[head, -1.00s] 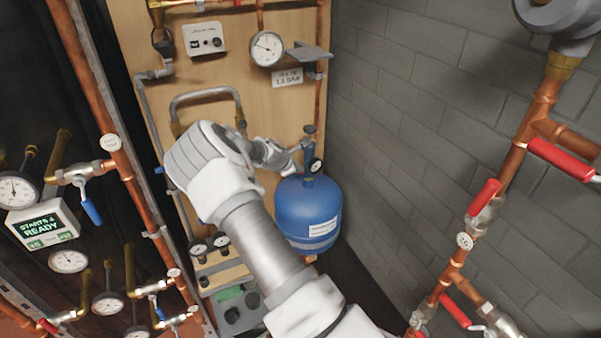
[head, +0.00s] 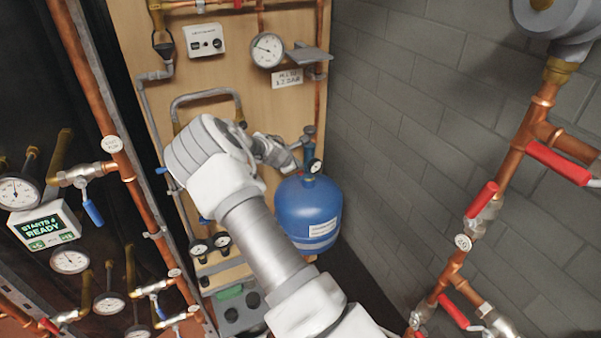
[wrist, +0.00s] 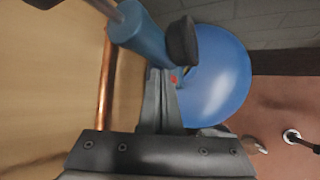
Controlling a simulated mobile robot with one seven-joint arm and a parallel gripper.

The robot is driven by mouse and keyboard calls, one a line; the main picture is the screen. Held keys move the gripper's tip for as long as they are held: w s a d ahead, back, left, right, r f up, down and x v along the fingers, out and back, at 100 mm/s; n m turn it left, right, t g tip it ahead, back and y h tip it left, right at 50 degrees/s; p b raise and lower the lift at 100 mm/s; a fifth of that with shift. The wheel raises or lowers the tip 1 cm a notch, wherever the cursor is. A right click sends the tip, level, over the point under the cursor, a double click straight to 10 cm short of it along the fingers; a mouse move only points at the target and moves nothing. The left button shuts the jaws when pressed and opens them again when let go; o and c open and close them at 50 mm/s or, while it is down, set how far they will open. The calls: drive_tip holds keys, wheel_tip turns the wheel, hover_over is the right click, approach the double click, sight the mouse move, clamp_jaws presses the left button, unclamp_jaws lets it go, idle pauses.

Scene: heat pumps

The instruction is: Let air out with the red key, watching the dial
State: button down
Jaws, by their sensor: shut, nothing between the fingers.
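The red key shows only as a small red spot (wrist: 174,78) beside my fingertips in the wrist view; the rest of it is hidden. My gripper (wrist: 160,75) is shut and empty, in front of the blue fitting (wrist: 140,32) above the blue tank (wrist: 215,80). I cannot tell whether the fingertips touch the red part. In the head view my gripper (head: 294,158) is just left of the fitting. A large white dial (head: 267,50) is on the wooden board.
A grey shelf (head: 308,54) juts from the board above the fitting. A copper pipe (wrist: 106,80) runs close beside it. A grey block wall (head: 400,130) stands to the right, with red-handled valves (head: 483,199) nearer me. Floor beside the tank looks open.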

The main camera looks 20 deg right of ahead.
drive_tip(key=shift+r+p, duration=1.35)
drive_tip(key=shift+r, duration=1.2)
drive_tip(key=shift+r, duration=0.1)
drive_tip(key=s+a+r+m+y, duration=0.3)
drive_tip(key=s+a+r+m, duration=0.25)
drive_tip(key=s+r, duration=0.45)
drive_tip(key=s+a+r+m+y, duration=0.35)
drive_tip(key=s+r+m, duration=0.25)
drive_tip(key=s+r, duration=0.45)
drive_tip(key=s+a+r+m, duration=0.1)
drive_tip(key=s+a, duration=0.3)
drive_tip(key=s, duration=0.7)
drive_tip(key=s+a+r+m, duration=0.2)
drive_tip(key=s+a+m, duration=0.2)
drive_tip(key=s, duration=0.8)
drive_tip(key=shift+a+r+y, duration=0.3)
drive_tip(key=shift+a+y, duration=0.05)
drive_tip(key=shift+a, duration=0.45)
